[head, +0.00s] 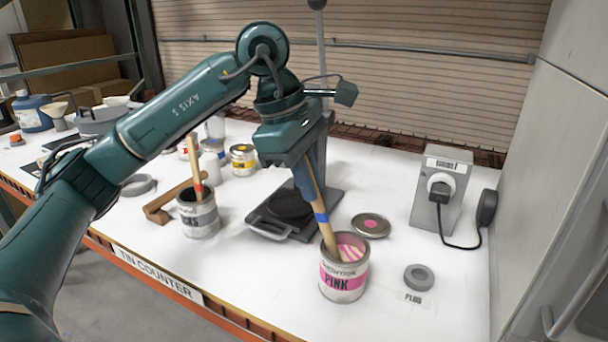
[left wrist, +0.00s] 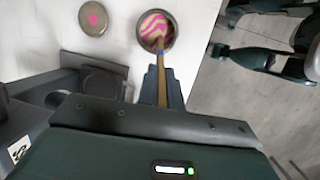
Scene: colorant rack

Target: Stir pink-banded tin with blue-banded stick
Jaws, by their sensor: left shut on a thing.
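The pink-banded tin (head: 344,281) stands open and upright near the counter's front edge, with swirled pink and pale paint inside. It also shows in the left wrist view (left wrist: 156,31). My left gripper (head: 309,183) is above and slightly left of the tin, shut on the blue-banded stick (head: 320,212). The stick is tilted, and its lower end is inside the tin; its tip is hidden. The stick also shows between the fingers in the left wrist view (left wrist: 162,75). My right gripper is not in view.
A lid with a pink spot (head: 371,225) lies behind the tin. A grey tin (head: 198,214) with a red-banded stick (head: 195,166) stands left, beside a wooden bracket (head: 174,199). A stand with a black plate (head: 290,205) is behind. A grey ring (head: 419,278) and socket box (head: 441,188) are right.

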